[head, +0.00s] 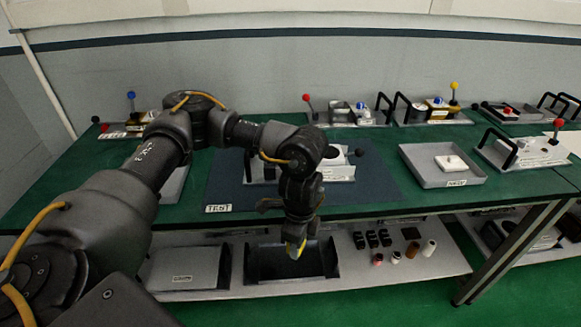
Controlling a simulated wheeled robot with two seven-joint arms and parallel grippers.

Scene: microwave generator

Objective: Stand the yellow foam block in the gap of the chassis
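My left arm reaches in from the left, and its gripper (297,243) points down in front of the bench's front edge. A small yellow piece, seemingly the yellow foam block (291,249), shows between the fingertips, so the gripper looks shut on it. The chassis (340,172) is a light metal unit on the dark blue mat marked TEST. My forearm and wrist hide much of it, and its gap cannot be made out. My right gripper is not in view.
The green bench (385,205) has a grey tray (425,178) holding a white block at right. Several units with coloured knobs and black handles stand along the back. The lower shelf (345,270) holds a dark open bin (265,265) and several small parts.

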